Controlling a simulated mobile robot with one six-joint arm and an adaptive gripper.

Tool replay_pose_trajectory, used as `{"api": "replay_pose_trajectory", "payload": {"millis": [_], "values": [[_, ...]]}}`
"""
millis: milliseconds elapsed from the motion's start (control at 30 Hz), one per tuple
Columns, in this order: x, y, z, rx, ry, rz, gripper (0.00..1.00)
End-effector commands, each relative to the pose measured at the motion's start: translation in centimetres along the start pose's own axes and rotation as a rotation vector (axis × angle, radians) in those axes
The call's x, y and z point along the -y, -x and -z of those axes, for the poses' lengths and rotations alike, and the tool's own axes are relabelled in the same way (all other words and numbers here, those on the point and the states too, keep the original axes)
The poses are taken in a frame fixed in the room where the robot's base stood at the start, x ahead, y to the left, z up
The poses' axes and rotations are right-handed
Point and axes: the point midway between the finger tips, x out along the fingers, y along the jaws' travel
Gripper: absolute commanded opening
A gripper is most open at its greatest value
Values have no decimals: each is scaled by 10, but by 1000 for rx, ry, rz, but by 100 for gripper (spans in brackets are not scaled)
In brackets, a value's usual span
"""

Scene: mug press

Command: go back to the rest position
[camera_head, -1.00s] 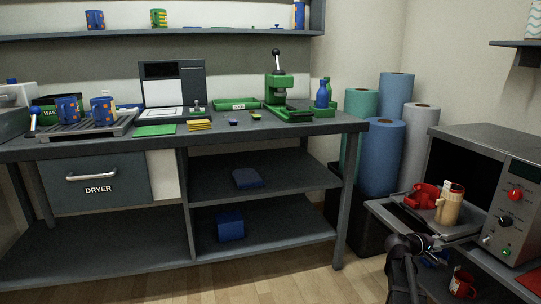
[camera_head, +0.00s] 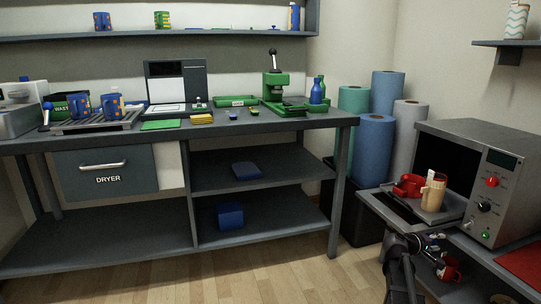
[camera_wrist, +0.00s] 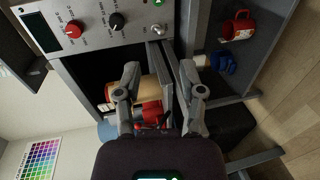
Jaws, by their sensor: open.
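My gripper (camera_head: 424,241) is in front of the oven's pulled-out tray at lower right in the head view. In the wrist view my gripper (camera_wrist: 160,82) has its two fingers spread, with nothing held between them. Beyond the fingers are a tan cylinder (camera_head: 433,192) and a red piece (camera_head: 408,185), both on the tray. The tan cylinder (camera_wrist: 152,90) and red piece (camera_wrist: 149,112) show partly behind the fingers in the wrist view.
The oven (camera_head: 485,165) stands open with its tray (camera_head: 372,201) out, close to my arm. A red mug (camera_head: 449,270) is on the shelf below. The workbench (camera_head: 262,127) with a green press (camera_head: 275,88) is to the left. Floor (camera_head: 290,270) in front is clear.

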Motion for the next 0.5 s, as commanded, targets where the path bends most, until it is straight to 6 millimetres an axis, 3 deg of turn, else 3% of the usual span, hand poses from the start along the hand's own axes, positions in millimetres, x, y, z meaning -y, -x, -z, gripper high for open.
{"api": "replay_pose_trajectory", "payload": {"millis": [167, 500], "values": [[0, 1, 0, -1, 0, 0, 51], [10, 24, -2, 6, -55, 86, 51]]}}
